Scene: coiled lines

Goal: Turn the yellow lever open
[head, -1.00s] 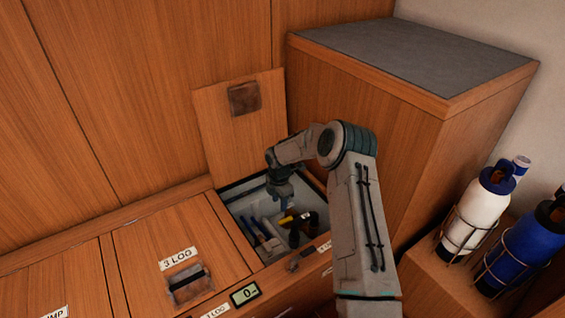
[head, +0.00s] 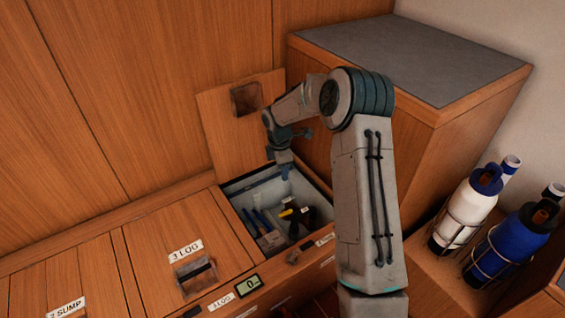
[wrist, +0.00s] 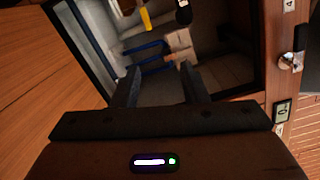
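The yellow lever (head: 287,212) is a small yellow bar inside the open locker in the head view, beside dark fittings. In the wrist view a yellow piece (wrist: 145,19) shows near the top edge and looks like the same lever; its far end is cut off. My gripper (head: 287,172) hangs over the locker opening, above and apart from the lever. In the wrist view my gripper (wrist: 160,85) has its two dark fingers spread with nothing between them. I cannot tell the lever's exact angle.
Blue pipes (wrist: 146,52) and a pale tag (wrist: 181,46) lie ahead of the fingers. The raised wooden hatch lid (head: 225,130) leans behind the opening. A tall cabinet (head: 440,110) stands right. A closed hatch marked 3 LOG (head: 150,255) is left.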

